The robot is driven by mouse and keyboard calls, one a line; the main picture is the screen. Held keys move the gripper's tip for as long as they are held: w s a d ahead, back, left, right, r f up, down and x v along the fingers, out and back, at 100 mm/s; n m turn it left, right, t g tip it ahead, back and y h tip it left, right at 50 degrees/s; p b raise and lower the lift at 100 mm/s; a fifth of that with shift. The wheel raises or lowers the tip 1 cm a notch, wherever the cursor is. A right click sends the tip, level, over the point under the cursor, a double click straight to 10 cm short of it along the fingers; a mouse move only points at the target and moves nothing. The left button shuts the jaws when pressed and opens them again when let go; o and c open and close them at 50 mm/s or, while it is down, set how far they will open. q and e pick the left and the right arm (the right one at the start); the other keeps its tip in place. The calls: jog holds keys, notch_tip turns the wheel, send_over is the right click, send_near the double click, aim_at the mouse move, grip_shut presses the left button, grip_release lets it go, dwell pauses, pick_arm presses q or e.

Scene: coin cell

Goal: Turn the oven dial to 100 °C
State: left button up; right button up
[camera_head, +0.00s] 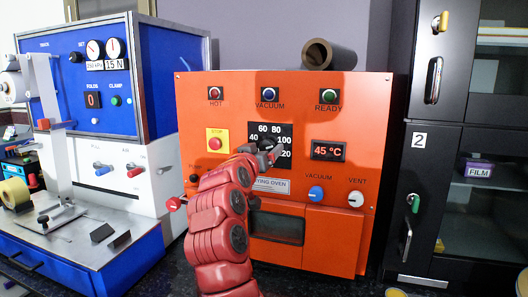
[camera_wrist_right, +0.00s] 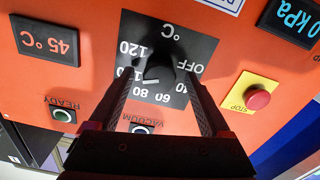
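The oven dial (camera_head: 266,144) is a black knob on a black plate with white temperature numbers, on the orange drying oven front (camera_head: 350,120). In the right wrist view, which is upside down, the dial (camera_wrist_right: 160,70) sits between the two fingers of my right gripper (camera_wrist_right: 160,78). The gripper is open, with small gaps visible on both sides of the knob. A white mark on the knob points roughly toward the 80 to 100 side; its exact setting is unclear. The display (camera_head: 328,150) reads 45 °C. My left gripper is not in view.
The yellow plate with the red stop button (camera_head: 215,143) is left of the dial. A blue and white machine (camera_head: 150,50) stands left, a dark cabinet (camera_head: 430,150) right. A tube (camera_head: 328,54) lies on top.

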jog(key=v, duration=1.7)
jog(key=shift+s, duration=0.2)
jog(key=shift+w+r, duration=0.1)
